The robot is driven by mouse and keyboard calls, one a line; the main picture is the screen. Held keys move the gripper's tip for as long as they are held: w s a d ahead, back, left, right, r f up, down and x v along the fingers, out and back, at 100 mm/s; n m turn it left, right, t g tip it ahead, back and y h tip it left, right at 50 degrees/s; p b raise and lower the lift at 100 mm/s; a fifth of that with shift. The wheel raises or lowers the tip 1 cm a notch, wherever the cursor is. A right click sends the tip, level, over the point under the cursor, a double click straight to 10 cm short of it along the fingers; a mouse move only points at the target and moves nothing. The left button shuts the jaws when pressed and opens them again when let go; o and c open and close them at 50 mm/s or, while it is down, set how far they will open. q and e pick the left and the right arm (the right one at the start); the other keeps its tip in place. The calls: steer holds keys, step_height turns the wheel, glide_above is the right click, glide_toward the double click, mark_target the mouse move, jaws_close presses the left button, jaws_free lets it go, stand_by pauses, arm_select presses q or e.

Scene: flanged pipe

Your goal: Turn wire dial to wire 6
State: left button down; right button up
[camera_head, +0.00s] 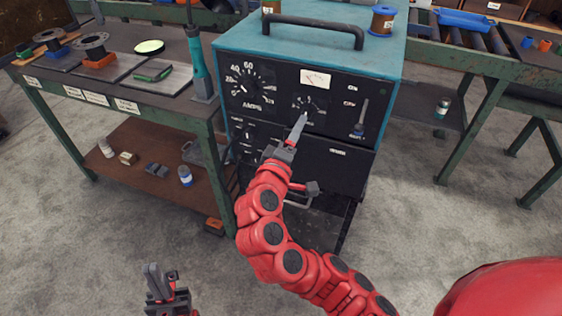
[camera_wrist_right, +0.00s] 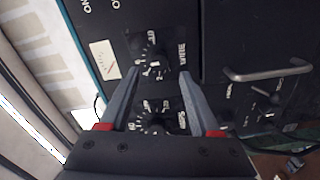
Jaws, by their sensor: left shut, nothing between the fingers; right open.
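The teal and black welding machine carries the wire dial (camera_head: 307,104), a small black knob with white numbers below the meter. It also shows in the right wrist view (camera_wrist_right: 155,64), with a label beside it that seems to read WIRE. The number it points to is too small to read. My right gripper (camera_head: 303,118) is in front of the dial; in the wrist view its open fingers (camera_wrist_right: 159,74) stand on either side of the knob. I cannot tell whether they touch it. My left gripper (camera_head: 160,272) is shut and empty, low at left, away from the machine.
The larger AMPS dial (camera_head: 250,84) is left of the wire dial, with the meter (camera_head: 315,78) above. A lever switch (camera_head: 360,118) is at right. A green workbench (camera_head: 120,110) with flanges stands at left. A roller conveyor (camera_head: 470,50) is behind right.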

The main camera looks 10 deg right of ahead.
steer(key=v, duration=1.2)
steer(key=shift+a, duration=0.15)
